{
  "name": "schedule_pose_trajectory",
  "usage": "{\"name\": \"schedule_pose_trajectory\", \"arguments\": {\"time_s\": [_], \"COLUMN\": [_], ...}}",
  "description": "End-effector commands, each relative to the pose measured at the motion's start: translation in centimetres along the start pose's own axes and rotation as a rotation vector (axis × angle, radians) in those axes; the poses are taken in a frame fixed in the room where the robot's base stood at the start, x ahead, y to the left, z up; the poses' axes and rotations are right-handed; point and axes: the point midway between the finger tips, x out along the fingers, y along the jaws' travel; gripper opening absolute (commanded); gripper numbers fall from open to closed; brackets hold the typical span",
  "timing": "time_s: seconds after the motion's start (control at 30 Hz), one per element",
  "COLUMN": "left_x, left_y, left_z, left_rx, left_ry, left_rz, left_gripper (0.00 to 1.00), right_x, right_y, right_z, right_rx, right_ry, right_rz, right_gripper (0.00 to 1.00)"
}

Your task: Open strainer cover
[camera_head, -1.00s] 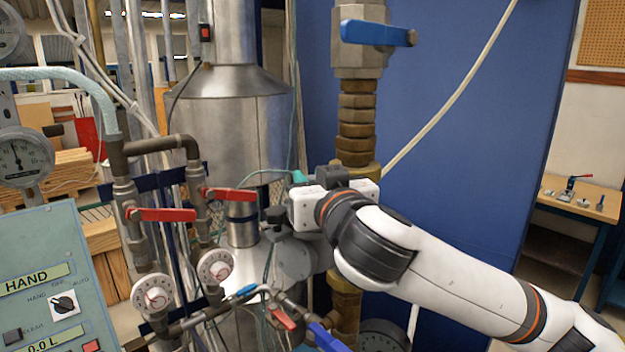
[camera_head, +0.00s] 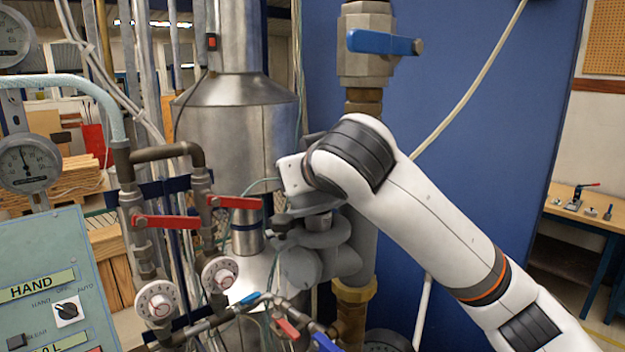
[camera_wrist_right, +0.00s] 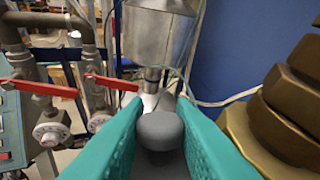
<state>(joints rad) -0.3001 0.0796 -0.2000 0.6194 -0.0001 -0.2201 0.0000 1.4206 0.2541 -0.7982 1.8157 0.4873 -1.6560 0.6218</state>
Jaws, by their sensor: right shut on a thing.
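The grey strainer (camera_head: 325,262) sits in the pipework below my right gripper, with round grey flanges at its top. My right gripper (camera_head: 292,174) is above it in the head view; its fingers are mostly hidden there by the white wrist. In the right wrist view the teal fingers of my right gripper (camera_wrist_right: 160,106) stand either side of a rounded grey knob (camera_wrist_right: 160,130) and are shut on it. The knob appears to belong to the strainer cover; its lower part is hidden. I cannot tell whether the cover has lifted. My left gripper is not in view.
A brass pipe fitting (camera_wrist_right: 285,118) stands close to the right finger. Red-handled valves (camera_head: 165,222) and dials (camera_head: 157,302) are to the left. A blue-handled valve (camera_head: 385,42) is above. A blue panel (camera_head: 480,130) lies behind the arm.

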Motion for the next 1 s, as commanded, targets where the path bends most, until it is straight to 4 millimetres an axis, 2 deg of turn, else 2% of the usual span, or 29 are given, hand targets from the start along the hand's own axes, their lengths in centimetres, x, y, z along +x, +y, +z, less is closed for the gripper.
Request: {"name": "schedule_pose_trajectory", "arguments": {"time_s": [0.4,0.9,1.0], "left_x": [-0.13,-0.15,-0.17], "left_y": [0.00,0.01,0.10], "left_z": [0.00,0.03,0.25], "left_rx": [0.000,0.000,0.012], "left_ry": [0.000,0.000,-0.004], "left_rz": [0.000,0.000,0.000], "left_gripper": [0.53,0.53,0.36], "right_x": [0.86,0.96,0.95], "right_y": [0.41,0.37,0.36], "right_z": [1.05,1.18,1.20], "right_rx": [-0.068,-0.074,-0.074], "right_ry": [0.161,0.175,0.175], "right_rz": [0.000,-0.001,-0.002], "right_gripper": [0.00,0.00,0.00]}}
